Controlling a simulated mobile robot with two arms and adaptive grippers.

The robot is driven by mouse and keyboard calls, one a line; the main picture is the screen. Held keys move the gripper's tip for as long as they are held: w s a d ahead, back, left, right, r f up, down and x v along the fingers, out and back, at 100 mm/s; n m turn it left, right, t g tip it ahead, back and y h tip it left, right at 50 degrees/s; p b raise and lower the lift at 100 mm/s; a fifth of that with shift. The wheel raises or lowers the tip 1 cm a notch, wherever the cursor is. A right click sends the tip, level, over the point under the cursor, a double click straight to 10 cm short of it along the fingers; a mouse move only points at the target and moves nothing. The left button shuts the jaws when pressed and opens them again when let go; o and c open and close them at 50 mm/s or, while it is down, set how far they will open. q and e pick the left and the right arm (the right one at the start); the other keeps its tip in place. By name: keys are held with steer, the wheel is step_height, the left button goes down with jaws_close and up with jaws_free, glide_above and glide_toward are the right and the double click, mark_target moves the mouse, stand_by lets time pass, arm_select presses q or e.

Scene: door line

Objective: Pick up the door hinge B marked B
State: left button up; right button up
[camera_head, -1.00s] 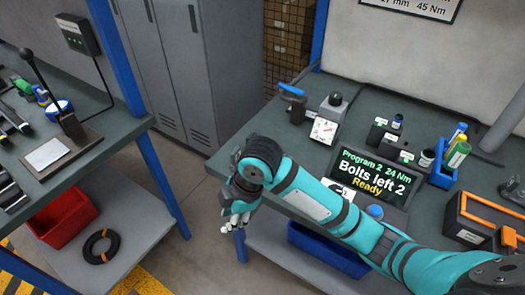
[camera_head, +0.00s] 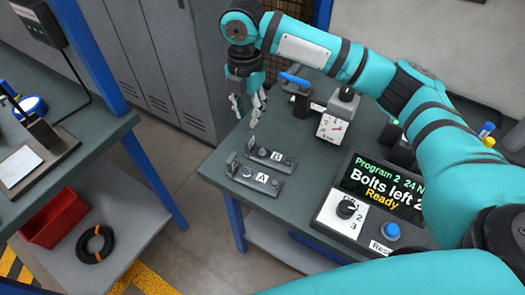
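Door hinge B (camera_head: 266,155) is a dark grey bar-like piece with a white label B, lying on the right-hand workbench near its left front corner. Door hinge A (camera_head: 250,176), of like shape with label A, lies just in front of it, close alongside. My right gripper (camera_head: 249,110) hangs above and slightly behind hinge B, fingers pointing down. Its fingers are apart with nothing between them, and it does not touch the hinge. My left gripper is not in view.
A gauge box (camera_head: 333,125) and a blue-handled tool (camera_head: 297,85) stand behind and right of the hinges. The control panel (camera_head: 375,185) with its screen sits to the right. The bench edge (camera_head: 203,170) is close on the left.

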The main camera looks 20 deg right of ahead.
mark_target(249, 136)
steer(key=f, duration=0.4)
steer(key=shift+w+d+f, duration=0.1)
steer(key=shift+w+d, duration=0.1)
step_height(249, 136, down, 2)
steer(key=shift+a+f, duration=0.1)
steer(key=shift+f, duration=0.3)
steer(key=f, duration=0.4)
steer(key=shift+s+a+f, duration=0.1)
steer(key=shift+s+a, duration=0.1)
steer(key=shift+s, duration=0.05)
steer(key=shift+f, duration=0.15)
steer(key=c, duration=0.4)
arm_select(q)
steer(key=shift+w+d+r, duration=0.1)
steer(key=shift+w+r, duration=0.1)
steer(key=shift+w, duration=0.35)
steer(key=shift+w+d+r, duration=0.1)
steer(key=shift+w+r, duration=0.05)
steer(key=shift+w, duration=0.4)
arm_select(e)
jaws_close()
